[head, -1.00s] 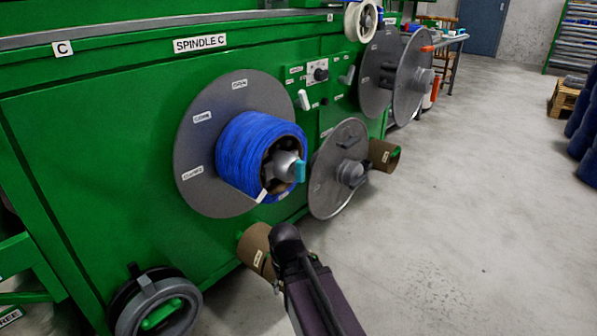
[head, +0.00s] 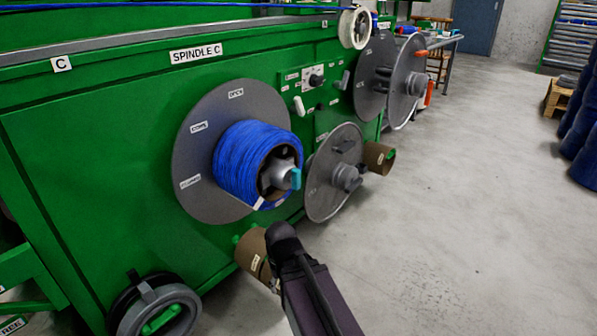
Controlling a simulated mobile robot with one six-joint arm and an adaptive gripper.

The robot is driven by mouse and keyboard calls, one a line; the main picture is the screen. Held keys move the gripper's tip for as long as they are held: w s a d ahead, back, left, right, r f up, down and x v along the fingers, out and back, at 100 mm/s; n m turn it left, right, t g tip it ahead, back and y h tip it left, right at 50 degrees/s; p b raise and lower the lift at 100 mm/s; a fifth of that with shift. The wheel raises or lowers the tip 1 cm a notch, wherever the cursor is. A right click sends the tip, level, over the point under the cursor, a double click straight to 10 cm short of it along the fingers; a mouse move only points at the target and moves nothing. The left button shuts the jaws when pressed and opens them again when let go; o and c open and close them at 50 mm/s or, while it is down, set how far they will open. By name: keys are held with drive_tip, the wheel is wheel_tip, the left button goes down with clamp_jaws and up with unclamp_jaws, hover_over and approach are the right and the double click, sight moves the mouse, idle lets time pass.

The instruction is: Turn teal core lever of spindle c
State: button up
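The teal core lever (head: 296,179) sticks out at the right of the grey hub (head: 279,174) of spindle C. The hub sits inside a coil of blue cable (head: 238,160), in front of a large grey disc (head: 190,165) with small labels. The "SPINDLE C" label (head: 196,55) is on the green cabinet above. One dark link of my arm (head: 312,295) rises from the bottom edge, and its black rounded end lies below the coil, apart from the lever in the picture. I cannot make out any gripper fingers.
A second grey disc (head: 334,175) stands just right of the lever. Cardboard cores stick out below the coil (head: 251,252) and at the right (head: 378,158). A black and grey ring (head: 158,312) is at the lower left.

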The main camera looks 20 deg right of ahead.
wheel_tip(320, 180, up, 19)
drive_tip(key=p, duration=1.8)
